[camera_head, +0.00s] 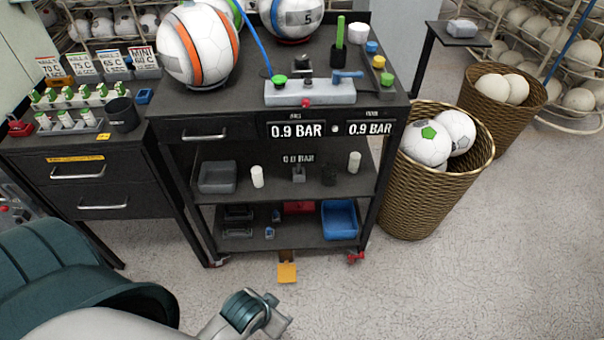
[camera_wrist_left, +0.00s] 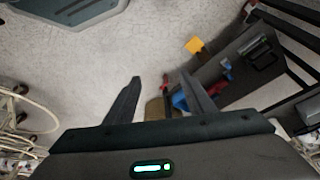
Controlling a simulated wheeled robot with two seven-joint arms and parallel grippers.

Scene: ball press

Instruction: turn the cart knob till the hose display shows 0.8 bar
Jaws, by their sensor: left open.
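The black cart (camera_head: 262,105) stands at the middle of the head view. A grey block (camera_head: 309,93) on the cart top carries a black knob-like part (camera_head: 308,82), a blue lever (camera_head: 347,75) and a red button-like part (camera_head: 306,103). I cannot tell which is the knob. My left gripper (camera_wrist_left: 163,82) is open and empty in the left wrist view, above the floor and apart from the cart. My right gripper is not seen.
A soccer ball (camera_head: 198,45) rests on the cart top by a blue hose (camera_head: 256,40). A wicker basket (camera_head: 430,185) of balls stands right of the cart. A dark drawer cabinet (camera_head: 90,185) is at left. An orange pedal (camera_head: 287,272) sits low in front. Floor at right is clear.

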